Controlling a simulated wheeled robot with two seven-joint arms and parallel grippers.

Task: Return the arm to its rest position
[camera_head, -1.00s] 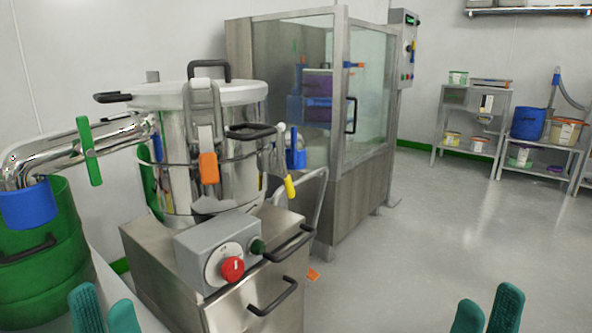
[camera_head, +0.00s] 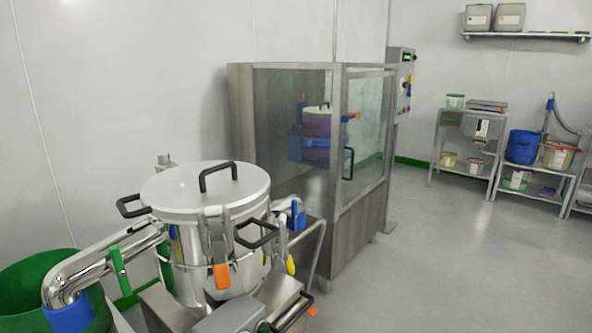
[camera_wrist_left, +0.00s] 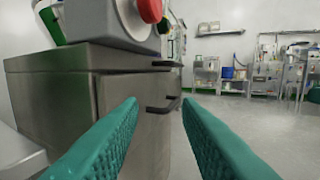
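In the left wrist view, my left gripper (camera_wrist_left: 160,130) shows two teal ribbed fingers spread apart with nothing between them, so it is open and empty. Past the fingers, to the left, stands the steel cabinet (camera_wrist_left: 60,95) with dark handles. A grey control box (camera_wrist_left: 112,22) with a red knob (camera_wrist_left: 150,10) sits on top of it. The gripper is in front of the cabinet's right side, with floor beyond. Neither gripper shows in the head view now. My right gripper is out of view.
The steel vessel (camera_head: 190,262) with a white lid (camera_head: 205,188) stands lower left, beside a green drum (camera_head: 30,285). A glass-walled cabinet (camera_head: 365,150) stands behind. Shelves with tubs (camera_head: 462,118) are at the right. The floor (camera_head: 440,260) at right is clear.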

